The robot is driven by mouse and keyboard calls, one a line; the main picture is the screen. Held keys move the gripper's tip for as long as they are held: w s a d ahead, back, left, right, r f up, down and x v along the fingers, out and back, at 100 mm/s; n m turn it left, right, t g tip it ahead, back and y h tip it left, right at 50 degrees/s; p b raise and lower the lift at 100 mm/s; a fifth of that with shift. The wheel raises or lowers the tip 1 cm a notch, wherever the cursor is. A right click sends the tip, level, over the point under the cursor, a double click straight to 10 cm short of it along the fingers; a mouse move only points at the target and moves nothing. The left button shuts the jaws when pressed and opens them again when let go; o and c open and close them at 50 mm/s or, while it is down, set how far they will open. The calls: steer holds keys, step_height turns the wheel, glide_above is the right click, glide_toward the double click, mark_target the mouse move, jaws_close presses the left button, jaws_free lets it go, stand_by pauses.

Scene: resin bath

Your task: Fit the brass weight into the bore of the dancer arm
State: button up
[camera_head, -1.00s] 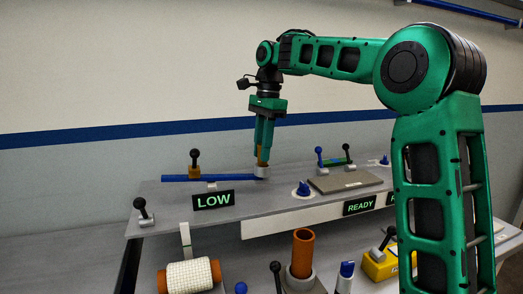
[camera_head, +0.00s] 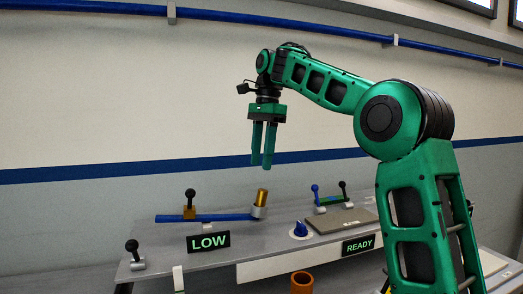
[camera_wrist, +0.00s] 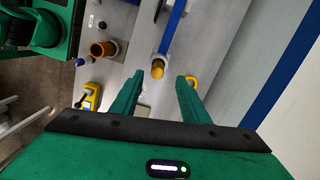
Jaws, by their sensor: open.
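The brass weight (camera_head: 263,196) stands in the grey cup-like bore (camera_head: 259,212) at the right end of the blue dancer arm (camera_head: 220,217). Its upper part sticks out and leans slightly right in the head view; how deep its hidden lower end sits I cannot tell. My gripper (camera_head: 261,165) is open and empty, pointing down above the weight and apart from it. In the wrist view, the weight (camera_wrist: 157,69) shows between the fingertips of my gripper (camera_wrist: 159,77), beyond them, at the end of the blue arm (camera_wrist: 173,30).
A LOW sign (camera_head: 208,242) is on the shelf front, and a READY sign (camera_head: 358,245) is further right. A blue knob (camera_head: 300,229) and a flat grey plate (camera_head: 341,219) lie to the right. An orange tube (camera_head: 302,281) stands in front, below.

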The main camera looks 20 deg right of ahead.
steer(key=shift+d+r, duration=0.15)
steer(key=shift+r, duration=1.35)
steer(key=s+d+f+n+h, duration=0.1)
steer(key=s+d+f+n, duration=0.2)
steer(key=s+d+f, duration=0.6)
steer(key=s+d+f+n+h, duration=0.1)
steer(key=s+d+f+n, duration=0.25)
steer(key=s+f, duration=0.55)
steer(key=s+d+f+n, duration=0.1)
steer(key=s+f, duration=0.6)
steer(key=s, duration=0.4)
steer(key=s+d+f+n, duration=0.2)
steer(key=s+f, duration=0.5)
steer(key=s, duration=0.3)
steer(key=shift+s+d+f+y, duration=0.2)
steer(key=shift+s+d+y, duration=0.1)
steer(key=shift+s+y, duration=0.1)
steer(key=shift+w+f, duration=0.2)
steer(key=shift+w, duration=0.45)
